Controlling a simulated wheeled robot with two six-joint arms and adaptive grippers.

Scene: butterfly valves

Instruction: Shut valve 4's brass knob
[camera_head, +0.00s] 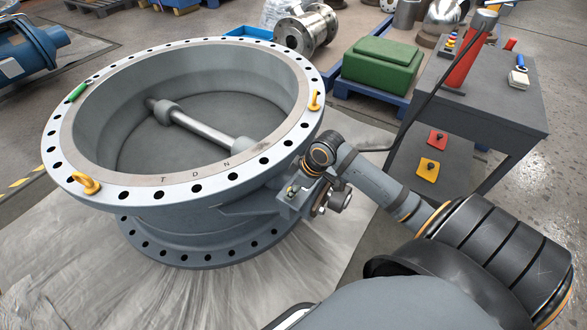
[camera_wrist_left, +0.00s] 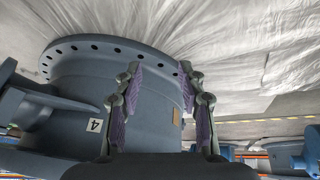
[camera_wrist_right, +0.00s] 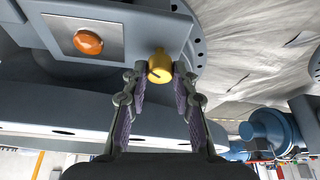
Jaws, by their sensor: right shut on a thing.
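Valve 4 is a large grey-blue flanged ring (camera_head: 186,217) standing on a pale sheet in the head view. A bar crosses inside its open bore. The yellow brass knob (camera_wrist_right: 160,62) shows in the right wrist view, under a grey bracket. My right gripper (camera_wrist_right: 160,74) is shut on it, with a fingertip at each side. A dark mark shows on the knob's face. My left gripper (camera_wrist_left: 161,75) is open and empty, its fingers apart in front of the valve's side.
An orange round button (camera_wrist_right: 88,42) sits on the bracket plate near the knob. A dark table (camera_head: 480,95) stands at right with a red cone. A green box (camera_head: 382,65) lies behind. Yellow lifting eyes (camera_head: 86,184) stand on the flange.

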